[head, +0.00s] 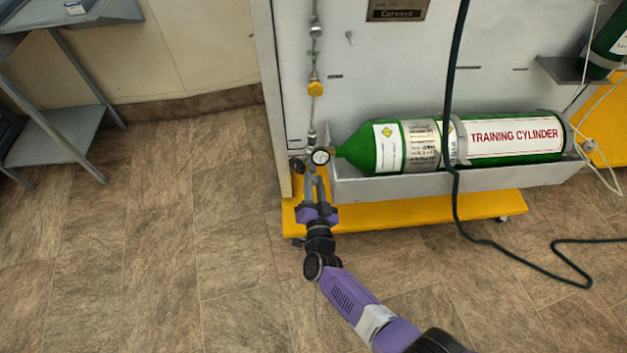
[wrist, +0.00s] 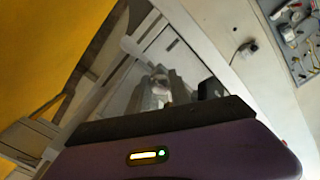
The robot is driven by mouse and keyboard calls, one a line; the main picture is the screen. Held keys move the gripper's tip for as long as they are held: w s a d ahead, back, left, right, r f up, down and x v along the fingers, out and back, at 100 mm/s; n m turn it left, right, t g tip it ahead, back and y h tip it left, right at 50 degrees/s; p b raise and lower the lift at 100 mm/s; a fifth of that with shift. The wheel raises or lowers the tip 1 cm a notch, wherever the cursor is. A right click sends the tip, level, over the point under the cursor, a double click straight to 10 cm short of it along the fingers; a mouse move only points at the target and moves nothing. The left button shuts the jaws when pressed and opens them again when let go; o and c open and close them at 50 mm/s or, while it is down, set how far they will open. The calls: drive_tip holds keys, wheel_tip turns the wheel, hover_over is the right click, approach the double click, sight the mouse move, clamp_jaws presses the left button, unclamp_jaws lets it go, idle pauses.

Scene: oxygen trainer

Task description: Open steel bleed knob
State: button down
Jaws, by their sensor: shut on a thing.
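My gripper (head: 314,182) is at the lower end of the vertical pipe line, just under the round pressure gauge (head: 320,157). Its fingers are shut on a small pale metal piece, which shows between the grey fingers in the wrist view as the steel bleed knob (wrist: 160,83). In the head view the fingers mostly hide the knob, so its turn angle cannot be told. A dark knob (head: 297,166) sits just left of the gauge, beside the fingers.
A green training cylinder (head: 420,146) lies in a grey tray (head: 400,187) right of the gauge. A yellow base (head: 430,212) runs below. A dark hose (head: 455,200) hangs in front of the cylinder and trails over the floor. The floor at left is clear up to a grey stand (head: 55,135).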

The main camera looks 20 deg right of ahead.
drive_tip(key=shift+n+p, duration=0.35)
drive_tip(key=shift+n, duration=1.35)
drive_tip(key=c, duration=1.2)
unclamp_jaws()
drive_tip(key=shift+s, duration=0.1)
drive_tip(key=p+v, duration=0.2)
drive_tip(key=v, duration=0.5)
drive_tip(key=shift+s+a+p, duration=0.1)
drive_tip(key=shift+s+p, duration=0.15)
drive_tip(key=shift+p, duration=0.05)
